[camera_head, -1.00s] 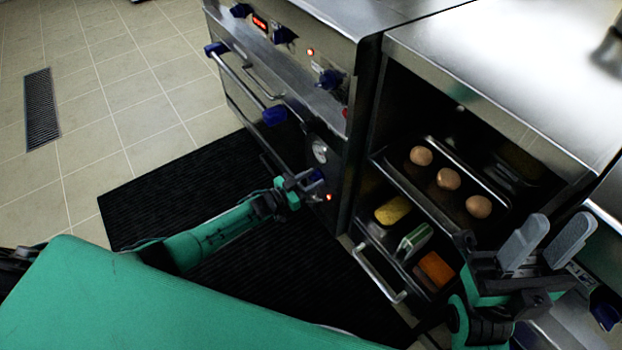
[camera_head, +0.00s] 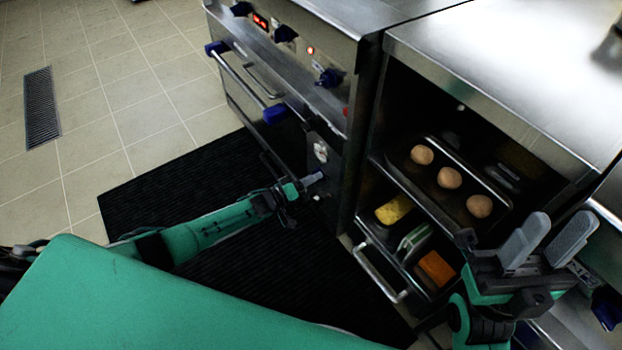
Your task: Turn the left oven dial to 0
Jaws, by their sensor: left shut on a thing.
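My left gripper (camera_head: 312,181) is at the lower front panel of the oven (camera_head: 346,163), below a small round gauge (camera_head: 320,151). It is shut on the lower oven dial, which its fingers almost wholly hide, so I cannot read the dial's setting. A small lamp (camera_head: 317,197) just below the fingers shows no red glow. My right gripper (camera_head: 545,243) is open and empty at the lower right, in front of the open cabinet, with its two grey fingers apart.
Other blue dials (camera_head: 330,77) sit on the upper panel. A handle bar with blue ends (camera_head: 243,82) crosses the oven front. The cabinet holds a tray (camera_head: 440,147) with three round brown items, above an open drawer with a handle (camera_head: 380,275). A black mat (camera_head: 150,192) covers the floor.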

